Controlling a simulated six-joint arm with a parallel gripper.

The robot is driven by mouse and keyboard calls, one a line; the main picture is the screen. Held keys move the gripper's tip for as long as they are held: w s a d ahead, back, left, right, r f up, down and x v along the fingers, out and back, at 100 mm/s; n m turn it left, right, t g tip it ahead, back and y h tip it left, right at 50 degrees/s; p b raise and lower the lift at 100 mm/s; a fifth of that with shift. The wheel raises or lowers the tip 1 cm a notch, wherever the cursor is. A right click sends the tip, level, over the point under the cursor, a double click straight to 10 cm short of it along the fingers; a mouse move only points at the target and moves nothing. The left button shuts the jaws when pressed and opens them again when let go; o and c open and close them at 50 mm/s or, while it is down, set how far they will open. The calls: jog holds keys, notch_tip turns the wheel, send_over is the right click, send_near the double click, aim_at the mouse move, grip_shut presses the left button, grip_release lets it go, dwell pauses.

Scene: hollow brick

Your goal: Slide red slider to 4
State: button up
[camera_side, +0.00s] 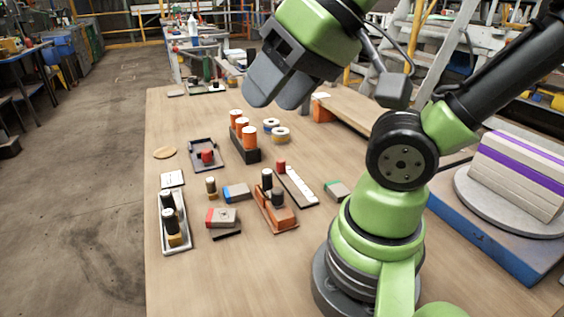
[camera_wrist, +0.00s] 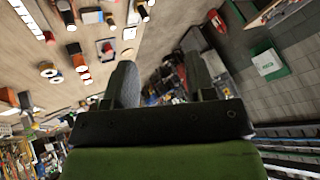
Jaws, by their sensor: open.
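A red slider knob (camera_side: 281,166) stands at the far end of a narrow dark track with a pale marked strip (camera_side: 300,186), near the middle of the table. The marks are too small to read. In the wrist view the track (camera_wrist: 26,16) lies at the top left corner, with the red knob (camera_wrist: 49,36) at its lower end. My gripper (camera_side: 278,98) is raised high above the table's far part, well clear of the knob. Its two fingers are apart with nothing between them, as the wrist view also shows (camera_wrist: 160,70).
A dark block with orange and white cylinders (camera_side: 243,137) stands left of the track, near two rings (camera_side: 280,135). A dark frame holds another red piece (camera_side: 207,157). An orange block with black pegs (camera_side: 277,208) sits nearer. Bare table lies at the front left.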

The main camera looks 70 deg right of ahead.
jog(key=shift+o, duration=0.3)
jog(key=w+d+m+g+h, duration=0.2)
jog(key=w+d, duration=0.4)
jog(key=w, duration=0.2)
jog(key=m+g, duration=0.5)
send_near(281, 160)
jog(key=shift+w+a+f, duration=0.1)
jog(key=shift+w, duration=0.05)
jog(key=shift+f, duration=0.3)
notch_tip(281, 160, down, 10)
jog(key=shift+r, duration=0.15)
jog(key=shift+c, duration=0.5)
